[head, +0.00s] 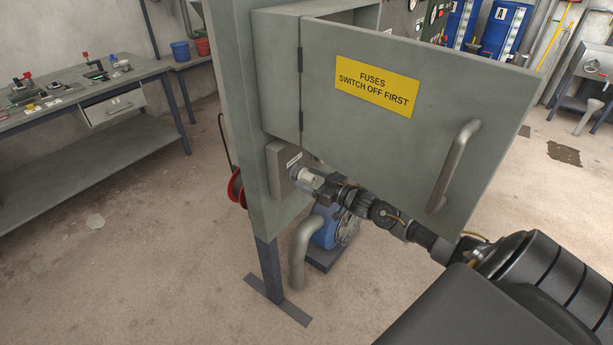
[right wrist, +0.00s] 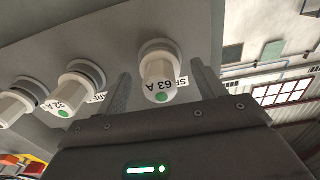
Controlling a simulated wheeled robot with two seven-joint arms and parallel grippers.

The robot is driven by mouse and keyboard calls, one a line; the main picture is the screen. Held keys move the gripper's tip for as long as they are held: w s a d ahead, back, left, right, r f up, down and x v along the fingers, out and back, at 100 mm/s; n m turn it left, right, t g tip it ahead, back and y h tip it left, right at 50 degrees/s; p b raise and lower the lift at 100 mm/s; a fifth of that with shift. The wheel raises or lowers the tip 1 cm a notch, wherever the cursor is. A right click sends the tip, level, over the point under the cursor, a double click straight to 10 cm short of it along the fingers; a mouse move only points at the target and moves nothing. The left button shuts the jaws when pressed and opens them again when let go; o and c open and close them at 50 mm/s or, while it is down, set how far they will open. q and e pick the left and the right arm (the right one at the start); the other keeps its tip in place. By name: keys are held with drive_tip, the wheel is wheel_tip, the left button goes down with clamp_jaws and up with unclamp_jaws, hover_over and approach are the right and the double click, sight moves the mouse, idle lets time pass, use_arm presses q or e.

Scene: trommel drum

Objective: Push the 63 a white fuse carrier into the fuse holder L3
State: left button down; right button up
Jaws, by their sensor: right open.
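The white 63 A fuse carrier (right wrist: 160,80) has a green dot on its end and sits in a round socket on a grey box, in the right wrist view. In the head view the carrier (head: 304,175) shows small at the grey box. My right gripper (head: 313,180) is open, with one finger on each side of the carrier; in the right wrist view the fingers (right wrist: 161,75) stand apart from it. I cannot tell whether they touch it. The fuse holder L3 is not in view. My left gripper is not in view.
A 32 A carrier (right wrist: 78,88) and another white carrier (right wrist: 18,102) sit beside it. The grey cabinet door (head: 400,130) with a yellow fuse sign (head: 376,87) and handle hangs above my right arm. A blue pump (head: 330,228) stands below. A workbench (head: 90,105) is far left.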

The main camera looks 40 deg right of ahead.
sight(314, 180)
idle(0.4)
drive_tip(key=c, duration=1.3)
drive_tip(key=shift+s+p, duration=0.2)
drive_tip(key=shift+p, duration=0.15)
drive_tip(key=shift+p+v, duration=1.45)
drive_tip(key=shift+v, duration=1.35)
drive_tip(key=shift+d, duration=0.1)
drive_tip(key=shift+s+d+p, duration=0.15)
drive_tip(key=shift+s+p, duration=0.2)
drive_tip(key=shift+s, duration=0.05)
drive_tip(key=shift+p+v, duration=0.95)
drive_tip(key=shift+v, duration=1.1)
